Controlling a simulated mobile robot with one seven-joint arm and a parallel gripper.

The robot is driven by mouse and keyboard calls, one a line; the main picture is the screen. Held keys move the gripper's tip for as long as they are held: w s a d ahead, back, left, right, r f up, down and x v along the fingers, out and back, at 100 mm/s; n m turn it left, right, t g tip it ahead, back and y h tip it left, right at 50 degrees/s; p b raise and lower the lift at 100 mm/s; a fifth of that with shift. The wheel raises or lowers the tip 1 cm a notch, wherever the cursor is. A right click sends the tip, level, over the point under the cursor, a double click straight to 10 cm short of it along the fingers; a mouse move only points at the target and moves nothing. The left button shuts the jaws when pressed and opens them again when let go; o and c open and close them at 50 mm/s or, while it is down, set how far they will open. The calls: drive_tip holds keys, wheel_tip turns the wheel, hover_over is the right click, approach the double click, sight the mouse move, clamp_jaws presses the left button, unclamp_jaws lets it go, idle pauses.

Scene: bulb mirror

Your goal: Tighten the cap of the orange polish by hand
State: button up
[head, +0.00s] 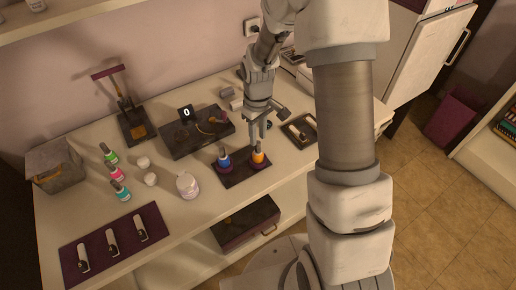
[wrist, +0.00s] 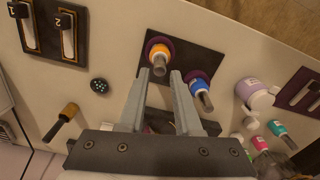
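The orange polish (head: 258,157) stands in a purple ring on a dark holder plate (head: 240,177), beside the blue polish (head: 224,161). In the wrist view the orange polish (wrist: 158,50) has a grey cap (wrist: 159,67) pointing toward the camera. The blue polish (wrist: 198,87) has a similar cap, near the right finger. My gripper (head: 260,138) points down just above the orange polish. In the wrist view my gripper (wrist: 160,74) is open, with the orange polish's cap between or just beyond its fingertips. I cannot tell whether the fingers touch it.
A device with a display reading 0 (head: 186,113) stands behind the holder. A white jar (head: 187,186) and green, pink and teal bottles stand to the left. A dark tray with numbered slots (wrist: 57,36) lies to the other side.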

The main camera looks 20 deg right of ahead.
sight(258, 151)
drive_tip(key=shift+f+b, duration=1.05)
drive_tip(key=shift+f, duration=0.4)
clamp_jaws()
drive_tip(key=m, duration=0.4)
drive_tip(key=shift+m+b, duration=0.35)
drive_tip(key=shift+m, duration=0.05)
